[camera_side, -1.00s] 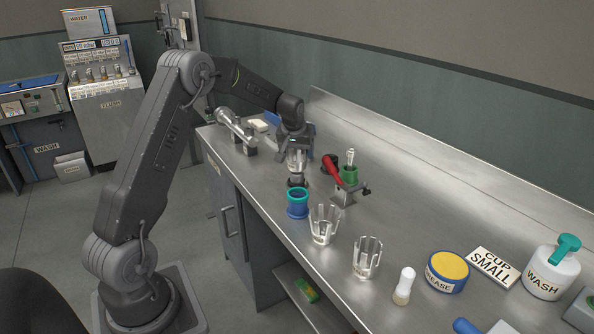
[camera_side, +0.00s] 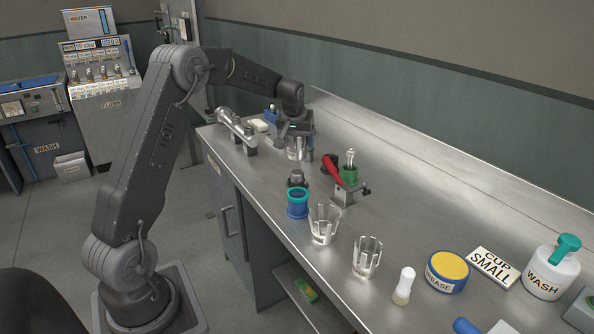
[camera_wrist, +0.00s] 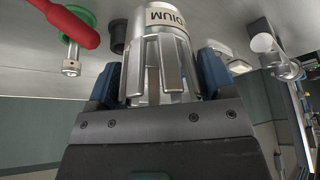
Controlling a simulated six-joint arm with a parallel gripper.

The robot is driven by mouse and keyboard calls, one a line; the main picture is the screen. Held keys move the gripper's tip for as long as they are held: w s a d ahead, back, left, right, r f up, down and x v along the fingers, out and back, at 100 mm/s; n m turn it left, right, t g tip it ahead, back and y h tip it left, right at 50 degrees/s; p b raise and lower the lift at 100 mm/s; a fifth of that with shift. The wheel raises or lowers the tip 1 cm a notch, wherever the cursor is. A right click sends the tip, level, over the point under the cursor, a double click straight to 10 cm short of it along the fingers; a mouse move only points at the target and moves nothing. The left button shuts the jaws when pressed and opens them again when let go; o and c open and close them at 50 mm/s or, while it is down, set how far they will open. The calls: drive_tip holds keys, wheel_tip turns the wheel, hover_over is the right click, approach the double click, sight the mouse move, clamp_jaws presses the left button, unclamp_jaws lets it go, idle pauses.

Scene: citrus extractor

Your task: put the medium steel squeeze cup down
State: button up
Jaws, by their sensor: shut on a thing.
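My gripper (camera_side: 297,145) is shut on the medium steel squeeze cup (camera_side: 297,152) near the far end of the steel bench. In the wrist view the cup (camera_wrist: 160,60) sits between the two blue finger pads, and its ring label shows part of the word "MEDIUM", upside down. The cup has several upright steel fingers. In the side view my gripper covers its upper part. I cannot tell whether the cup's lower end touches the bench top.
A red-handled clamp (camera_side: 332,167) with a green part (camera_side: 349,175) is to the right. Two clear-looking fingered cups (camera_side: 323,224) (camera_side: 367,257) stand in front. A steel cylinder (camera_side: 237,130) lies left.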

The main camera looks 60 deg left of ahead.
drive_tip(key=shift+r, duration=0.15)
wheel_tip(320, 180, up, 5)
drive_tip(key=w+d+m+h, duration=0.15)
drive_tip(key=w+d, duration=0.25)
drive_tip(key=d, duration=1.3)
drive_tip(key=w+d+m, duration=0.3)
drive_tip(key=w+d, duration=0.1)
drive_tip(key=d, duration=1.3)
drive_tip(key=shift+t, duration=0.5)
drive_tip(key=shift+d+f, duration=0.15)
drive_tip(key=shift+f, duration=3.75)
drive_tip(key=shift+d+f, duration=0.1)
drive_tip(key=shift+f, duration=3.75)
drive_tip(key=shift+f, duration=0.15)
drive_tip(key=o, duration=1.3)
drive_tip(key=shift+f, duration=0.1)
drive_tip(key=shift+c, duration=0.2)
